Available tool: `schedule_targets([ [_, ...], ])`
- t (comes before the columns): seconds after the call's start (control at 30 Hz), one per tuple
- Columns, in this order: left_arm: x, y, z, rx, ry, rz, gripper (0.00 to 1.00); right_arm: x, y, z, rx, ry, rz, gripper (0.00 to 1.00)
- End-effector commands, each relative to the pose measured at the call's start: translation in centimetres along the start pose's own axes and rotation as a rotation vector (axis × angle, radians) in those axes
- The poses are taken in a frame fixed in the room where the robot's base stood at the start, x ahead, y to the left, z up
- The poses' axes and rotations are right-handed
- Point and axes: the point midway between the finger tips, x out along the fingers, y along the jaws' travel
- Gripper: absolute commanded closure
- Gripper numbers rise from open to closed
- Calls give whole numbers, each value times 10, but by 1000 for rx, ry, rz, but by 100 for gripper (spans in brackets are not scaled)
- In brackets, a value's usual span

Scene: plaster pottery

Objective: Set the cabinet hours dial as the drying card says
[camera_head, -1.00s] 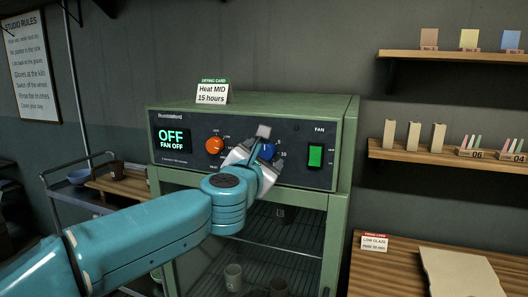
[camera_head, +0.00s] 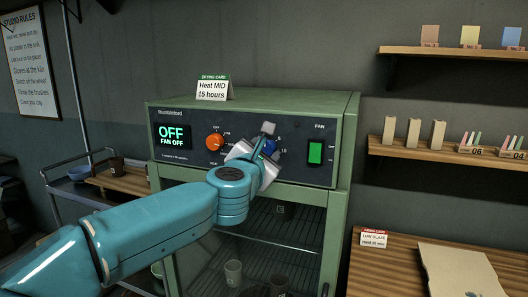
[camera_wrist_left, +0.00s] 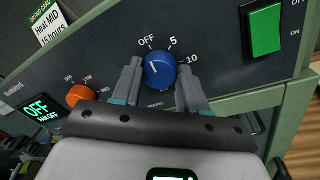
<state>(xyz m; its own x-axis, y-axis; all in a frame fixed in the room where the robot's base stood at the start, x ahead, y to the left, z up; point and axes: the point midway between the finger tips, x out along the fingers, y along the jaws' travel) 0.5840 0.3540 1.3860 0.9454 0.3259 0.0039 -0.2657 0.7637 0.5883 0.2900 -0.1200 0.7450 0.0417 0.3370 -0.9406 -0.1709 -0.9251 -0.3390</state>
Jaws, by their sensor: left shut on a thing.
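The green drying cabinet (camera_head: 345,150) carries a dark control panel with a blue hours dial (camera_head: 269,147). In the left wrist view the blue dial (camera_wrist_left: 160,70) has marks OFF, 5 and 10 showing; its lower marks are hidden. A short white line on the dial shows, but its exact setting is hard to tell. My left gripper (camera_head: 262,153) is shut on the dial, with one finger on each side in the wrist view (camera_wrist_left: 160,84). The drying card (camera_head: 212,88) on top reads "Heat MID 15 hours". My right gripper is out of view.
An orange heat dial (camera_head: 214,142) is left of the blue one, beside a display (camera_head: 172,138) reading "OFF, FAN OFF". A green fan switch (camera_head: 315,153) is to the right. Shelves (camera_head: 440,150) and a wooden table (camera_head: 390,262) stand right of the cabinet.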

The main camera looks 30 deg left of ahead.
Motion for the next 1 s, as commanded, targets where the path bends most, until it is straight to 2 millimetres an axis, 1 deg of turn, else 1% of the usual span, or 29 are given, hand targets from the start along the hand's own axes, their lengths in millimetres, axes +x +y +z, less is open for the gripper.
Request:
schedule_targets([
  [0.27,0,-1,-1,178,-13,10,87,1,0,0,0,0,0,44],
  [1.0,0,-1,-4,876,-69,47,87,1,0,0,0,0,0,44],
])
